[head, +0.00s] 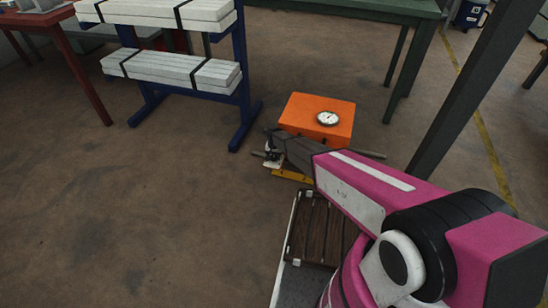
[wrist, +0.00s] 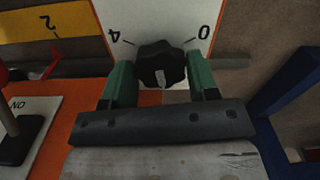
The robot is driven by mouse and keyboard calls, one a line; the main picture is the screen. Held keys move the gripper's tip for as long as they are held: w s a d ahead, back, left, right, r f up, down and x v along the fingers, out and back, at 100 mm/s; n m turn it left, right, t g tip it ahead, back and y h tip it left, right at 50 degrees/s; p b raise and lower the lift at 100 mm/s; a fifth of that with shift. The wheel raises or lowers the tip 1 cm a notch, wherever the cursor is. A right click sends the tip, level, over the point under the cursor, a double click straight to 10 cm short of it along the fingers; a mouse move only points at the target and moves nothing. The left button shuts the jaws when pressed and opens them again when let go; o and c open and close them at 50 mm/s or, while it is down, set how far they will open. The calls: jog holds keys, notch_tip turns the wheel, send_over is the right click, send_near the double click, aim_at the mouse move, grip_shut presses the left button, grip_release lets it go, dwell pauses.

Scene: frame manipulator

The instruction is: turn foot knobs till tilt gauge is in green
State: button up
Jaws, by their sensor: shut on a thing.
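An orange box (head: 306,116) stands on the floor in the head view, with a round white gauge (head: 328,118) on its top. The gauge's needle and any green zone are too small to read. In the wrist view, a black lobed knob (wrist: 161,58) with a pale pointer mark sits before a white plate (wrist: 158,17) marked 4 and 0. My gripper (wrist: 162,76) is shut on this knob, one green finger on each side. In the head view my gripper (head: 271,150) is at the box's lower left side, and the knob is not clear there.
In the wrist view, a yellow label (wrist: 52,30) marked 2 and a plate (wrist: 28,125) marked ON with a red-tipped lever are at the left. A blue rack (head: 241,95) with white boards stands left of the box. The floor at left is clear.

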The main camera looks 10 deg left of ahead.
aim_at(274, 157)
jog(key=n, duration=1)
dwell(0.5)
jog(key=o, duration=0.9)
jog(key=shift+r, duration=0.1)
notch_tip(274, 157, up, 11)
jog(key=shift+f, duration=0.15)
jog(key=shift+s, duration=0.15)
